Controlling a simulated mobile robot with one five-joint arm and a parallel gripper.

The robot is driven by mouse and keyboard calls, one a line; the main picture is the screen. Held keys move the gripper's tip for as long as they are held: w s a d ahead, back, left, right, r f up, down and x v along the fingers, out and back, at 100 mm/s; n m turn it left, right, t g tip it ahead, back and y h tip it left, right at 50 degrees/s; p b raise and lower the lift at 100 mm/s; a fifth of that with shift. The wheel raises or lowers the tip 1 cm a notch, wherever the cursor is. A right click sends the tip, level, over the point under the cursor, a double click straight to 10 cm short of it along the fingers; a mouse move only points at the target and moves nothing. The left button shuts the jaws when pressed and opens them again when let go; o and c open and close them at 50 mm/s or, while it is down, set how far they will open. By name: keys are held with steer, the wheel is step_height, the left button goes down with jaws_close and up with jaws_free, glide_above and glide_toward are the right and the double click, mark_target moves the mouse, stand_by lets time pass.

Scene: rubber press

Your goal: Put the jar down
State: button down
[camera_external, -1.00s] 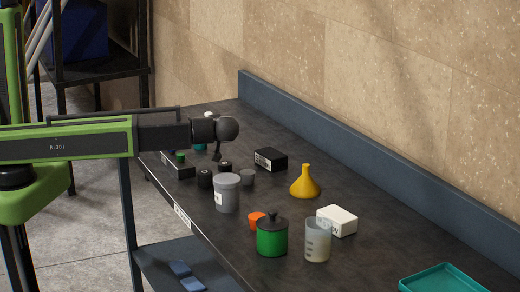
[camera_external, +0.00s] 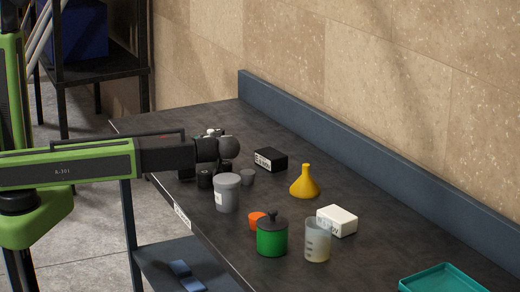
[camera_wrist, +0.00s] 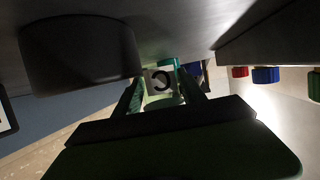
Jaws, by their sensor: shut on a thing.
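In the wrist view my gripper (camera_wrist: 165,88) is shut on a small jar (camera_wrist: 161,80). The jar has a white label with a dark letter like a C, and teal-green shows above and below the label. One finger lies on each side of it. In the external view my arm's wrist hides the fingers and the jar, low over the left part of the dark bench (camera_external: 365,205). I cannot tell whether the jar touches the bench.
Near my wrist stand a grey lidded tub (camera_external: 227,194), black caps (camera_external: 205,180) and a black box (camera_external: 270,159). A yellow funnel (camera_external: 305,183), green pot (camera_external: 271,238), beaker (camera_external: 317,242), white box (camera_external: 338,220) and teal tray (camera_external: 440,280) lie to the right. Coloured caps (camera_wrist: 265,75) show in the wrist view.

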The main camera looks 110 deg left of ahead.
steer(key=shift+f, duration=0.1)
steer(key=c, duration=0.7)
jaws_free()
steer(key=shift+r, duration=0.3)
steer(key=p+v, duration=0.4)
steer(key=v, duration=0.8)
steer(key=shift+f, duration=0.2)
